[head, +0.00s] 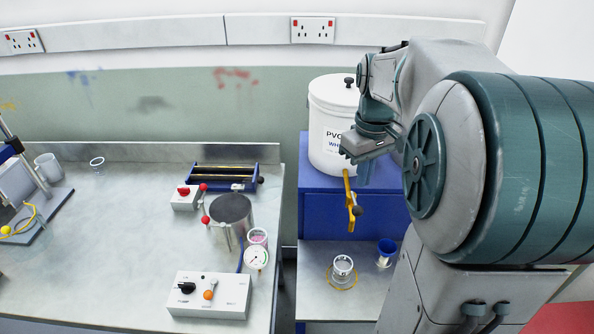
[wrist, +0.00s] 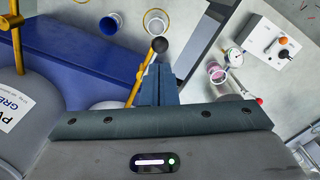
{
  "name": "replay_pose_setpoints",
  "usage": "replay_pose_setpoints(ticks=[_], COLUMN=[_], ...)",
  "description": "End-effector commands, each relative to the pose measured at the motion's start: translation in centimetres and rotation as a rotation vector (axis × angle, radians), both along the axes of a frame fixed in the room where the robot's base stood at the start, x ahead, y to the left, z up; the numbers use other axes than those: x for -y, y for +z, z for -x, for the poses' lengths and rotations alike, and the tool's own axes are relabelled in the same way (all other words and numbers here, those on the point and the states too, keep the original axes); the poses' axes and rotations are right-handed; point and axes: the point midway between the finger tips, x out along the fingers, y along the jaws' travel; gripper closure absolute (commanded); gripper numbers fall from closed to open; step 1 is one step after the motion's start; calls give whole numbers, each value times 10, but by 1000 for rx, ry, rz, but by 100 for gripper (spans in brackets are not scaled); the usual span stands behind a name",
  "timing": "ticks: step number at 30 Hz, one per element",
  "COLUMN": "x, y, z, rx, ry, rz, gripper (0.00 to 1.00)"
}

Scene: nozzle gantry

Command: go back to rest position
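My gripper (head: 357,172) hangs in front of the white lidded tub (head: 333,105), above a yellow tap lever (head: 350,192) with a black ball end. In the wrist view my gripper's fingers (wrist: 158,72) lie side by side with no clear gap, and nothing shows held between them. The black ball (wrist: 160,45) of the lever appears just beyond the fingertips, apart from them as far as I can tell. My arm is bent and extends in from the right of the head view.
The tub stands on a blue stand (head: 316,205). Below are a clear cup (head: 343,267) and a blue cup (head: 386,252). The left bench holds a metal pot (head: 231,218), a pressure gauge (head: 256,258) and a white control box (head: 209,296). A gap separates bench and stand.

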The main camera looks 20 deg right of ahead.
Motion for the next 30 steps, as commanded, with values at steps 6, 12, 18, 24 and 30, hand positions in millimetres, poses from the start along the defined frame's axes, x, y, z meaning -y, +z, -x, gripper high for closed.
replay_pose_setpoints(ticks=[6,12,18,24,30], x=[-14,-59,-98,-116,-120], y=[-1,-11,-32,-50,-56], z=[9,48,92,120,127], rx=[27,131,247,318,335], ry=[-14,-82,-163,-218,-237], rz=[7,16,-2,-28,-38], gripper=[100,100,100,100,100])
